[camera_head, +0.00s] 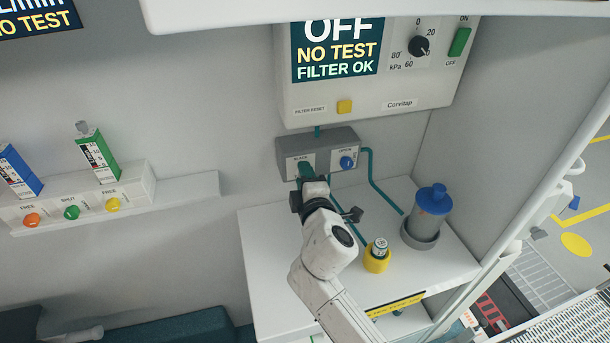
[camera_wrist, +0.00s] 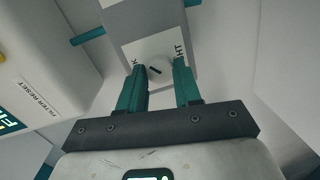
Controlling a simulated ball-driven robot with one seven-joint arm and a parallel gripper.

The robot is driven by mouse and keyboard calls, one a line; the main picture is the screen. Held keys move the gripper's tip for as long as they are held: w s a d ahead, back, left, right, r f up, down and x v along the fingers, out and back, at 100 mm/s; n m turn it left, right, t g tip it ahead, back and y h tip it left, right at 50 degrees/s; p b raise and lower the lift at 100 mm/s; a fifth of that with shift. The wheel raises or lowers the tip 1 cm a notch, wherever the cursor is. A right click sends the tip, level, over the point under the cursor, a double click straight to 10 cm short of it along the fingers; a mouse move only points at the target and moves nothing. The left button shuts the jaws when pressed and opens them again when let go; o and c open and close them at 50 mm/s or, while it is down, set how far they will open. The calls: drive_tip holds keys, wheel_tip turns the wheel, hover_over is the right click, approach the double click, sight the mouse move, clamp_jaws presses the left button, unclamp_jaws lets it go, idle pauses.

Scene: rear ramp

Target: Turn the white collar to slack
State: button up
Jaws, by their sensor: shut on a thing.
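The white collar (camera_wrist: 159,74) is a small round knob with a dark line across it, on a white plate of a grey block. Label ends reading K and HT show to its left and right in the wrist view. The line lies at a slant; I cannot tell which label it points to. My gripper (camera_wrist: 159,83) has its teal fingers on both sides of the collar, shut on it. In the head view my gripper (camera_head: 305,172) reaches the left plate of the grey block (camera_head: 321,142) and hides the collar.
A blue knob (camera_head: 347,162) under an OPEN label sits right beside my gripper. A blue-lidded canister (camera_head: 432,207) and a yellow holder (camera_head: 377,257) with a small vial stand on the white shelf (camera_head: 268,255). A control box (camera_head: 300,100) hangs just above.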

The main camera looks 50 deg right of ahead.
drive_tip(key=n, duration=0.5)
drive_tip(key=n+h, duration=0.1)
drive_tip(key=n, duration=0.2)
drive_tip(key=shift+a+f+n+p, duration=0.1)
drive_tip(key=shift+f+n+p, duration=0.2)
drive_tip(key=shift+p, duration=0.1)
idle(0.5)
drive_tip(key=o, duration=1)
drive_tip(key=shift+r, duration=0.1)
drive_tip(key=shift+o, duration=0.2)
drive_tip(key=b+v, duration=0.2)
drive_tip(key=v, duration=0.8)
drive_tip(key=shift+s+a, duration=0.25)
drive_tip(key=shift+s, duration=0.05)
